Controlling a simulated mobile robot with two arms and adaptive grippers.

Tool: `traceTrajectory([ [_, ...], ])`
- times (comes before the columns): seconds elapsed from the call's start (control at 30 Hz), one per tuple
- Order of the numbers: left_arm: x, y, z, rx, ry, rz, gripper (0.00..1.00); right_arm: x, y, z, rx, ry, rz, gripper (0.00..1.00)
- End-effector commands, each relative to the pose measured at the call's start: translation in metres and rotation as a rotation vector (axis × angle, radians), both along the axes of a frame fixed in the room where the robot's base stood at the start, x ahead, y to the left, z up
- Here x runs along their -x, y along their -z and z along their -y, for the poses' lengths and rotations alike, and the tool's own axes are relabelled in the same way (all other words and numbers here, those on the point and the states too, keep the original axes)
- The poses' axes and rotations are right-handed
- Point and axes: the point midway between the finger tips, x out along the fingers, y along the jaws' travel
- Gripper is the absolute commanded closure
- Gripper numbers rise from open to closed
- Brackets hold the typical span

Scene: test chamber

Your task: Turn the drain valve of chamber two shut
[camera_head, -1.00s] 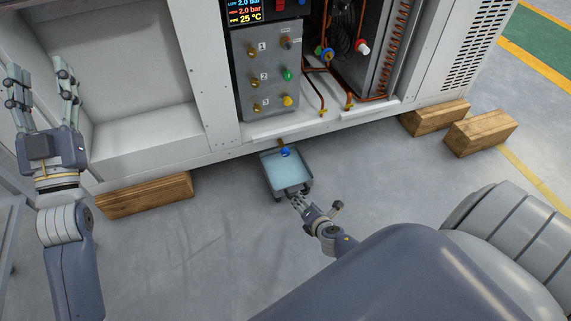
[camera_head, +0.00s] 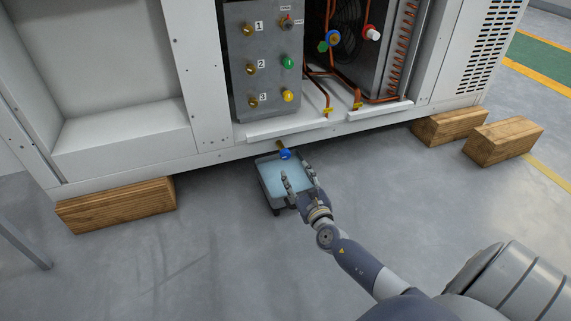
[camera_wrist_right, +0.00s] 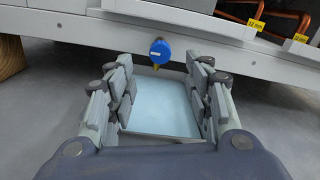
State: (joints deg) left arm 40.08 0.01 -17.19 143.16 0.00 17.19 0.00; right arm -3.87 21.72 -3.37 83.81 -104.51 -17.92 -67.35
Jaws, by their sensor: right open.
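A drain valve with a round blue handle (camera_head: 285,154) and a brass stem sticks out under the machine's lower edge. In the right wrist view the blue handle (camera_wrist_right: 160,50) faces me, ahead of the fingers and between them. My right gripper (camera_head: 299,177) is open and empty, just in front of the valve and over the tray; it also shows in the wrist view (camera_wrist_right: 159,78). The fingers look apart from the handle. My left gripper is out of view. I cannot read the handle's label.
A grey tray (camera_head: 273,200) holding pale blue liquid stands on the floor below the valve. The white machine (camera_head: 150,165) rests on wooden blocks (camera_head: 115,207). A panel (camera_head: 238,85) with numbered brass fittings and copper pipes (camera_head: 318,90) are above.

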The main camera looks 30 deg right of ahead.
Motion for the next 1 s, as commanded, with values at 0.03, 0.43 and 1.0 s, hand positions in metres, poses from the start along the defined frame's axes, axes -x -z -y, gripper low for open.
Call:
traceTrajectory([
  [0.03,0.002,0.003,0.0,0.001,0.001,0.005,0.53,-0.004,0.0,0.001,0.005,0.0,0.003,0.53],
  [0.43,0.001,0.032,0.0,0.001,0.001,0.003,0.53,-0.065,0.002,0.016,0.0,0.002,0.005,0.53],
  [1.0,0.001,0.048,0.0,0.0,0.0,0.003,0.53,-0.104,0.0,0.025,0.0,0.0,0.0,0.53],
])
